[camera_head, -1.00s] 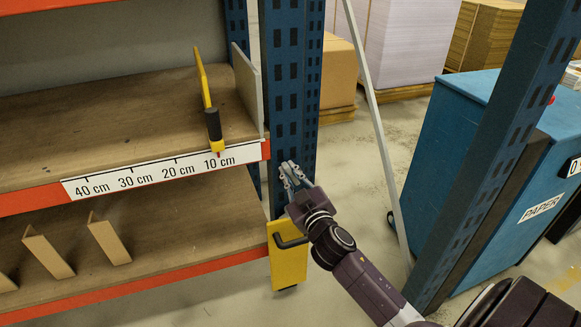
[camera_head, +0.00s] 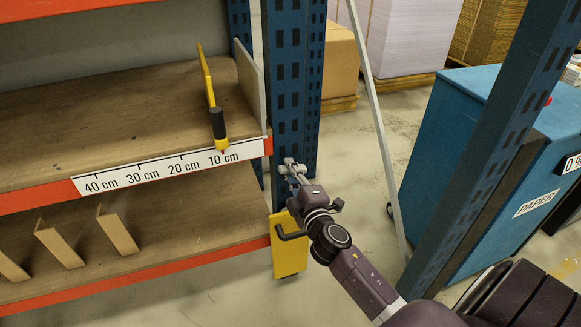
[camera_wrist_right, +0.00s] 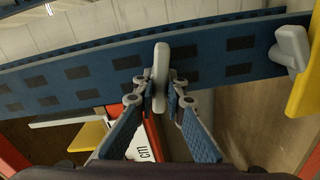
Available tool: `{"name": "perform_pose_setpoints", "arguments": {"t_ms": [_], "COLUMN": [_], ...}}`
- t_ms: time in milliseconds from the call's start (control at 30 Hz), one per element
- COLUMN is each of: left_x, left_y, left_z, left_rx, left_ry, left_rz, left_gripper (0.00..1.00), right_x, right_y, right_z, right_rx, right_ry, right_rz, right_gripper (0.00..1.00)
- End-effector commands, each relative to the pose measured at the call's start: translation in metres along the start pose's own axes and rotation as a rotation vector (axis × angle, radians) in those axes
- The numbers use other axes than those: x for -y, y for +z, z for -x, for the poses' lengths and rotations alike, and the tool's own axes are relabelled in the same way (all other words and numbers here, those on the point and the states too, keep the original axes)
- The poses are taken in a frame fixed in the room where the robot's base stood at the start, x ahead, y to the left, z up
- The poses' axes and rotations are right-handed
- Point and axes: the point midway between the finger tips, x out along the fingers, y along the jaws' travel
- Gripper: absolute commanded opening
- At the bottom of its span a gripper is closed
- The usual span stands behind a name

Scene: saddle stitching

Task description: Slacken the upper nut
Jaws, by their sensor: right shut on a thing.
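The upper nut (camera_wrist_right: 161,66) is a pale grey elongated wing piece on the blue slotted upright (camera_wrist_right: 215,55). In the right wrist view it stands across the upright, between my right gripper's (camera_wrist_right: 158,98) fingertips, which are shut on it. In the head view my right gripper (camera_head: 292,172) meets the front of the upright (camera_head: 290,110), just right of the orange shelf edge; the nut is mostly covered by the fingers there. A second grey nut-like knob (camera_wrist_right: 291,48) sits by a yellow plate (camera_wrist_right: 305,80) in the wrist view. My left gripper is not in view.
The yellow plate (camera_head: 290,258) with a dark handle (camera_head: 291,235) hangs below my right gripper. The shelf has a scale strip (camera_head: 170,168) and a yellow-and-black stop (camera_head: 217,120). A blue paper bin (camera_head: 440,150) stands at right behind another upright.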

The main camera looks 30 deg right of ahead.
Motion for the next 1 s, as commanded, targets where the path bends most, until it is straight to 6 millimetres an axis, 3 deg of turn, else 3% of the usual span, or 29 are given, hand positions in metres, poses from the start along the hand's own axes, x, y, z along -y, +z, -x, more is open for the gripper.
{"name": "perform_pose_setpoints", "arguments": {"t_ms": [267,800,833,1000], "left_x": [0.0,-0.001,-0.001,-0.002], "left_y": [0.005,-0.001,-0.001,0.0], "left_z": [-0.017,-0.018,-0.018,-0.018], "left_rx": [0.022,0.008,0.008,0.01], "left_ry": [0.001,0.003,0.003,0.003], "left_rz": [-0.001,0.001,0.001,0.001], "left_gripper": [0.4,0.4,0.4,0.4], "right_x": [0.001,0.002,0.002,0.002], "right_y": [-0.001,-0.001,-0.001,-0.001], "right_z": [0.0,0.0,0.0,0.0], "right_rx": [-0.002,-0.003,-0.003,-0.002], "right_ry": [-0.001,-0.002,-0.002,-0.001], "right_rz": [0.097,0.12,0.12,0.12], "right_gripper": [0.0,0.0,0.13,0.29]}}
